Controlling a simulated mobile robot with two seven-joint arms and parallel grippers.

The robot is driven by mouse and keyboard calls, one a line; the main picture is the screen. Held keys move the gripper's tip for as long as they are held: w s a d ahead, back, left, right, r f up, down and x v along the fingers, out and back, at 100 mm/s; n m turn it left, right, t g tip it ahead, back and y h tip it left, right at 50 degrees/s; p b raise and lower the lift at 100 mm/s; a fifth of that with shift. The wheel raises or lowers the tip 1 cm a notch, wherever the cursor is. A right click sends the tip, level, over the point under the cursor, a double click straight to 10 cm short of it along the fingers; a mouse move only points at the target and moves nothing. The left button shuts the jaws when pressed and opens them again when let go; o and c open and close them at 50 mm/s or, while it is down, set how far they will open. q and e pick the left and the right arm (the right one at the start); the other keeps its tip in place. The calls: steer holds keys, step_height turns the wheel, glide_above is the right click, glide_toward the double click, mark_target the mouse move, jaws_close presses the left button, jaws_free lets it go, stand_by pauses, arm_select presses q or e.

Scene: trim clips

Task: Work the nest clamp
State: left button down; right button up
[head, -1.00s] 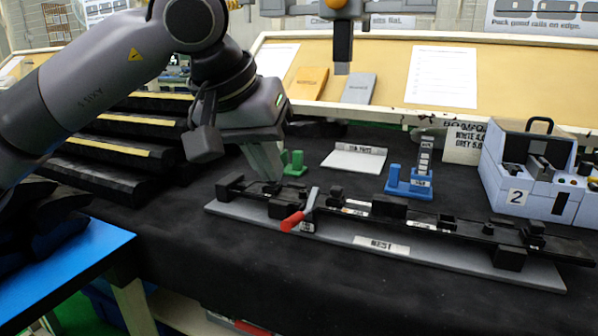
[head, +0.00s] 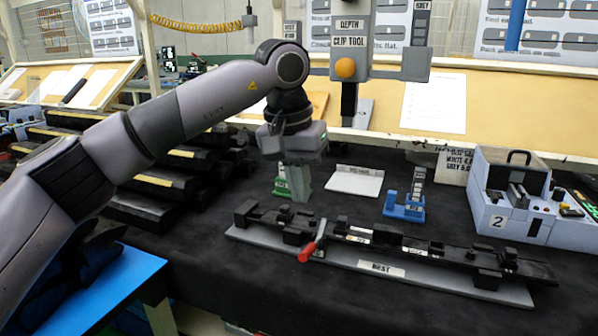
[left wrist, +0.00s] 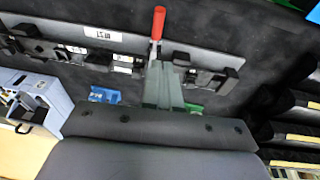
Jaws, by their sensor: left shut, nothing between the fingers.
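The nest (head: 381,268) is a long grey plate with a black trim strip and black blocks on it, lying on the black-covered bench. Its clamp has a red-tipped lever (head: 308,251) near the left part, the red end pointing toward the front. The clamp lever also shows in the left wrist view (left wrist: 158,22), beyond the fingertips. My left gripper (head: 301,197) is shut and empty, pointing down above and behind the clamp, apart from it in the head view. Its fingers also show in the left wrist view (left wrist: 163,75). My right gripper is not in view.
A green fixture (head: 282,187), a white plate (head: 354,182) and a blue stand (head: 404,210) stand behind the nest. A blue-grey box marked 2 (head: 506,200) is at right. A depth clip tool (head: 346,68) hangs above. Black stepped racks are at left.

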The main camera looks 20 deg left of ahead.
arm_select(q)
glide_above(308, 247)
step_height(308, 247, down, 7)
steer(key=shift+s+a+f, duration=0.2)
steer(key=shift+s+f, duration=0.05)
steer(key=shift+f, duration=0.35)
